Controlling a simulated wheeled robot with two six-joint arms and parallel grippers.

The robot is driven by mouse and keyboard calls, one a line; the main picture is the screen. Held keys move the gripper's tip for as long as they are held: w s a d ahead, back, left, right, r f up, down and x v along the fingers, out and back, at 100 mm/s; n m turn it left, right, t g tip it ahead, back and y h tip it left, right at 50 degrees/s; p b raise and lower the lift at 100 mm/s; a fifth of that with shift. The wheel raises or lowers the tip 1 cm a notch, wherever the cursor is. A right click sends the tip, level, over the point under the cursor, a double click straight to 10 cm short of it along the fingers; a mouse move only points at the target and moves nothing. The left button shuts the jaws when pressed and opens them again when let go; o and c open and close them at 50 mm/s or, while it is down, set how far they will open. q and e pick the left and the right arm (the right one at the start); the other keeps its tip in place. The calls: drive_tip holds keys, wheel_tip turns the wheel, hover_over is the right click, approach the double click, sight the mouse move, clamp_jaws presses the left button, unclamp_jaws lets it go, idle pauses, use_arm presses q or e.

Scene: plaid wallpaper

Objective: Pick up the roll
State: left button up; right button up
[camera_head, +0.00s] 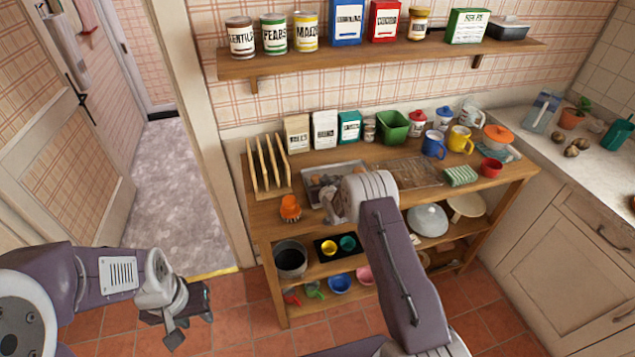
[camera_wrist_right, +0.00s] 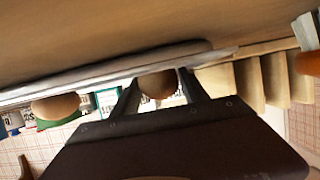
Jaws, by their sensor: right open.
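A grey metal tray (camera_head: 347,166) lies on the wooden shelf top, with small brown items in it, partly hidden by my right arm. My right gripper (camera_head: 333,210) is low at the tray. In the right wrist view, which looks upside down, a round brown roll (camera_wrist_right: 158,86) lies between the fingertips of my open right gripper (camera_wrist_right: 160,95); no grip on it shows. Another round brown thing (camera_wrist_right: 55,107) lies off to the left in that view. My left gripper (camera_head: 188,318) hangs over the floor at the lower left, with nothing visible in it; its opening is unclear.
A wooden rack (camera_head: 266,167) and an orange object (camera_head: 290,208) stand left of the tray. Cartons (camera_head: 324,130) and a green bin (camera_head: 393,126) stand behind it. A wall shelf (camera_head: 370,54) runs above.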

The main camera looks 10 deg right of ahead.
drive_tip(key=c, duration=1)
wheel_tip(320, 180, up, 28)
drive_tip(key=p, duration=0.2)
